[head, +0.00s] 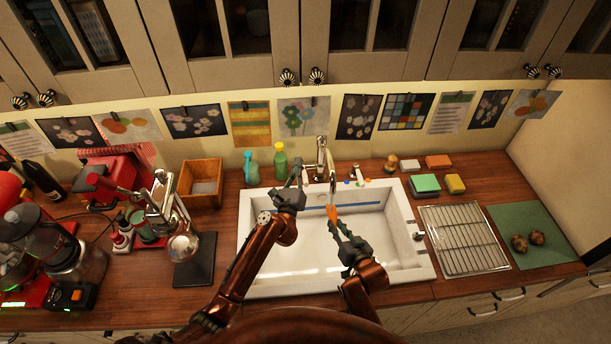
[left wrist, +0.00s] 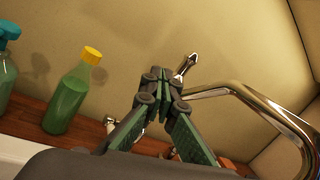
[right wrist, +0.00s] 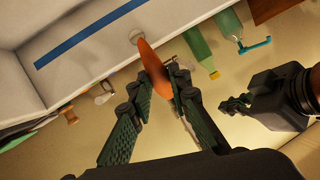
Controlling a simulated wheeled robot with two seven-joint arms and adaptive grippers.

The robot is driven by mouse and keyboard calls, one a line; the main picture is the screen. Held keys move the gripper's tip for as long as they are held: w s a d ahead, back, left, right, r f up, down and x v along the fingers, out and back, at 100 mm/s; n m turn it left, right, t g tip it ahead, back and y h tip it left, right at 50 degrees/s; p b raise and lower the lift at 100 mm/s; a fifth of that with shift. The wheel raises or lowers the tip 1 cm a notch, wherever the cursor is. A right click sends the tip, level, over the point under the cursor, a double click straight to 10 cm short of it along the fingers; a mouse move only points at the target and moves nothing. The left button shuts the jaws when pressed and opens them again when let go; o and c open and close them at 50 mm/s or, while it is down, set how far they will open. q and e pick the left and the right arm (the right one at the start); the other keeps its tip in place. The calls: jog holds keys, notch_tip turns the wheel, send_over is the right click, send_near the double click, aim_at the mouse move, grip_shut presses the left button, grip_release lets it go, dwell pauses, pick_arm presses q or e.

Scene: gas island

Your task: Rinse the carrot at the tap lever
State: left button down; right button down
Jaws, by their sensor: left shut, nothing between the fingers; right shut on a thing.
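The orange carrot (head: 332,212) is held over the white sink (head: 416,262), below the metal tap (head: 321,155). My right gripper (head: 339,226) is shut on the carrot's thick end. In the right wrist view the carrot (right wrist: 153,62) points away from the fingers (right wrist: 163,88). My left gripper (head: 297,172) is shut and empty, just left of the tap. In the left wrist view its closed fingertips (left wrist: 158,82) are beside the tap lever (left wrist: 187,66); I cannot tell whether they touch. The curved spout (left wrist: 262,104) is to their right. I cannot make out running water.
A green bottle (head: 280,161) and a teal bottle (head: 251,168) stand behind the sink, left of the tap. Sponges (head: 425,184) lie at the back right. A wire rack (head: 463,238) and a green mat (head: 552,220) are right of the sink. Coffee equipment crowds the left counter.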

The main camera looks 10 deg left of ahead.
pick_arm(q)
jog(key=d+r+m+h, duration=0.25)
jog(key=m+h, duration=0.25)
jog(key=m, duration=0.3)
jog(key=m+g+y, duration=0.4)
jog(key=m+g, duration=1)
jog(key=m, duration=1.4)
send_over(305, 174)
jog(key=s+a, duration=0.1)
jog(key=s, duration=0.1)
notch_tip(305, 174, down, 8)
jog(key=f, duration=0.1)
jog(key=shift+w+d+f, duration=0.15)
jog(key=shift+d+f, duration=0.05)
jog(key=shift+f, duration=0.85)
jog(key=shift+s+d+f, duration=0.1)
jog(key=shift+d+f, duration=0.05)
jog(key=shift+f, duration=0.3)
jog(key=shift+s+d+f, duration=0.1)
jog(key=shift+f, duration=0.3)
